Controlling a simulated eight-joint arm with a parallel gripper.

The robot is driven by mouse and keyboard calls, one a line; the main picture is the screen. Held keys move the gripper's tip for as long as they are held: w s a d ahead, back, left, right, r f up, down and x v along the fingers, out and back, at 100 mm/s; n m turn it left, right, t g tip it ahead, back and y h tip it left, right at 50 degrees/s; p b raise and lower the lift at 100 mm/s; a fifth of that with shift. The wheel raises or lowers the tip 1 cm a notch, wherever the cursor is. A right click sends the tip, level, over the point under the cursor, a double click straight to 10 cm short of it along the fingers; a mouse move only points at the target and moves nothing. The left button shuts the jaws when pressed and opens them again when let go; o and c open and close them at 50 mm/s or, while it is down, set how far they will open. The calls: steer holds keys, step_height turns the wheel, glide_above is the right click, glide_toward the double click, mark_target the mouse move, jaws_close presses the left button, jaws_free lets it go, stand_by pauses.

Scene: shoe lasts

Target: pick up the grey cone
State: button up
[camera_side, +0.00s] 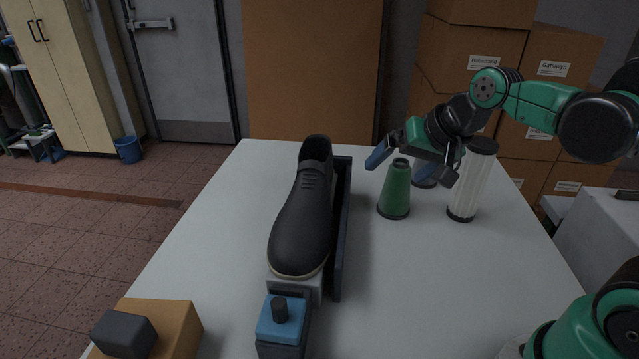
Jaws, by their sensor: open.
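A green cone (395,192) with a flat top and a dark base rim stands upright on the white table. I cannot tell the depth exactly. Nothing is held.
A white cylinder (469,185) with black ends stands close on the right. A black shoe (303,215) sits on a stand with a dark upright panel (341,225) left of the cone. An orange-brown block (180,325) is at the front left.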

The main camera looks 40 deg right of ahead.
steer(key=w+d+m, duration=0.3)
steer(key=d+m, duration=0.5)
steer(key=m, duration=0.1)
steer(key=w+d+m+t, duration=0.1)
steer(key=w+d+m, duration=0.1)
steer(key=d+m, duration=0.6)
steer(key=w+d+m+t, duration=0.1)
steer(key=w+d+m, duration=0.2)
steer(key=d+m, duration=0.5)
steer(key=shift+w+d+r+m+h, duration=0.1)
steer(key=shift+d+r+m, duration=0.05)
steer(key=shift+m, duration=0.55)
steer(key=shift+w+d+r+m+h, duration=0.1)
steer(key=shift+w+m, duration=0.05)
steer(key=shift+m, duration=0.55)
steer(key=shift+w+d+r+m+h, duration=0.1)
steer(key=shift+d+r+m, duration=0.05)
steer(key=shift+m, duration=0.55)
step_height(320, 180, down, 5)
steer(key=shift+d, duration=0.1)
steer(key=shift+f, duration=0.6)
steer(key=shift+x, duration=2.7)
steer(key=shift+s+f, duration=0.15)
steer(key=shift+f, duration=0.05)
jaws_close()
